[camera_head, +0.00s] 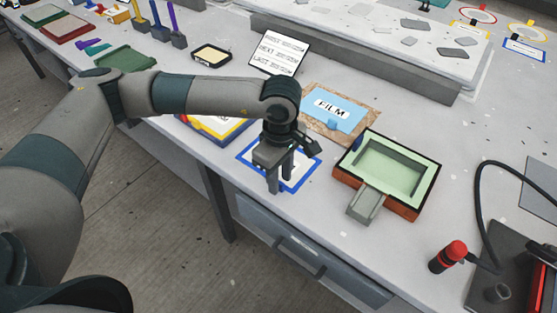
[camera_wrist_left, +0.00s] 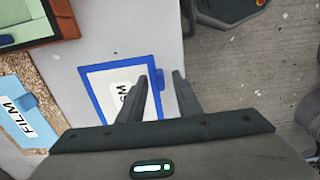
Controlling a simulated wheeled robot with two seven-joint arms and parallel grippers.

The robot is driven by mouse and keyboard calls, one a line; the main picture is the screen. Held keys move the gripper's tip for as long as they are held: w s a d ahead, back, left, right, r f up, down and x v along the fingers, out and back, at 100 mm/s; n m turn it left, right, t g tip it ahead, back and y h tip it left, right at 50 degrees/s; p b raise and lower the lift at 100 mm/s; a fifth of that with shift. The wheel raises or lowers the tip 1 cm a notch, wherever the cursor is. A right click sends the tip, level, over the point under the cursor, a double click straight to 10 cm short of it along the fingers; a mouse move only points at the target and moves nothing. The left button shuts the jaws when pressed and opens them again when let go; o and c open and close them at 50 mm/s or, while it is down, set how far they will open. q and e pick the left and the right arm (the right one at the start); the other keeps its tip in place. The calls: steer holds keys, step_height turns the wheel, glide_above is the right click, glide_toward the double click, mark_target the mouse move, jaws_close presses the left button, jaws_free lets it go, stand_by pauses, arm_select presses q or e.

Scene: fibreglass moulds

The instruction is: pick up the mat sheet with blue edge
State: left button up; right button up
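The mat sheet with blue edge (camera_head: 301,170) lies flat on the bench near its front edge, white inside a blue border. In the left wrist view the sheet (camera_wrist_left: 108,82) shows part of a black-lettered label and a blue tab on its right side. My left gripper (camera_head: 280,184) points down over the sheet and hides part of it. In the left wrist view its two fingers (camera_wrist_left: 159,77) are apart, with the blue tab showing between their tips. I cannot tell whether they touch it. My right gripper is not in view.
A light blue FILM sheet (camera_head: 338,107) lies on a brown board behind. A green-lined mould (camera_head: 388,166) with a grey block stands close on the right. A yellow-edged sheet (camera_head: 240,127) lies partly under my left arm. A red-capped tool (camera_head: 448,257) stands at front right.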

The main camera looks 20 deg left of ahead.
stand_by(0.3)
arm_select(q)
jaws_close()
